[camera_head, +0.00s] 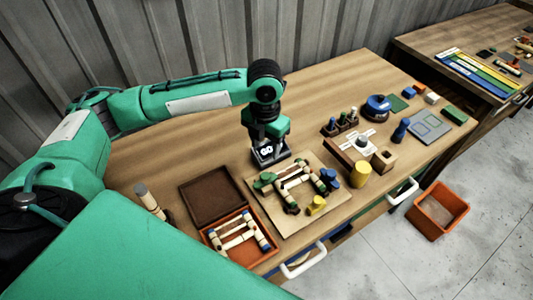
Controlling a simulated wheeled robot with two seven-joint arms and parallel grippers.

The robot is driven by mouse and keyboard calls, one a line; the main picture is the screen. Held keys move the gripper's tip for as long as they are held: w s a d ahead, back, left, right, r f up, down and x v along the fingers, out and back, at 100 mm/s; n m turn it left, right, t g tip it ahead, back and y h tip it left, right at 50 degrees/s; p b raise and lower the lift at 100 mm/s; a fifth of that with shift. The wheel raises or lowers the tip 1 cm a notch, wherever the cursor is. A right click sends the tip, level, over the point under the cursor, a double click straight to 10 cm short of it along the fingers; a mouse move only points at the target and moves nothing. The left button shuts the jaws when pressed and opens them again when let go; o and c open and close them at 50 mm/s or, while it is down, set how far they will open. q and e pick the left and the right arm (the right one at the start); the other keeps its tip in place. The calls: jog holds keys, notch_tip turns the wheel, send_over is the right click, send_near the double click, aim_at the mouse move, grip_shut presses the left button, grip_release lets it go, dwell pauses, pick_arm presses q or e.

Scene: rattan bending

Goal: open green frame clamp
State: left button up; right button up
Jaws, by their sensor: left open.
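A rattan frame (294,183) of pale rods with dark bindings lies on a square wooden board (298,224). A green clamp (264,181) sits at the frame's left corner. Blue clamps (329,178) are at its right side and a yellow one (316,204) at the front. My left gripper (271,160) is open and points down just behind the green clamp, near the board's back edge. It looks apart from the clamp. The fingertips are small and dark, and whether the clamp itself is open or shut is too small to tell. My right gripper is not in view.
An open orange box (264,254) with rods and a brown lid stands left of the board. A yellow cylinder (360,174), a wooden block (384,161) and a bottle rack (340,124) stand to the right. An orange bin (438,211) is on the floor.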

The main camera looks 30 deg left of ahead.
aim_at(266, 175)
pick_arm(q)
notch_tip(266, 175, down, 12)
jog(key=p, duration=0.3)
jog(key=shift+w, duration=0.1)
jog(key=shift+f, duration=0.8)
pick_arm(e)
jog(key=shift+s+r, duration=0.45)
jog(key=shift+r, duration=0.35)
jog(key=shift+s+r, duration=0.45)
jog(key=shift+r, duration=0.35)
pick_arm(q)
jog(key=c, duration=1)
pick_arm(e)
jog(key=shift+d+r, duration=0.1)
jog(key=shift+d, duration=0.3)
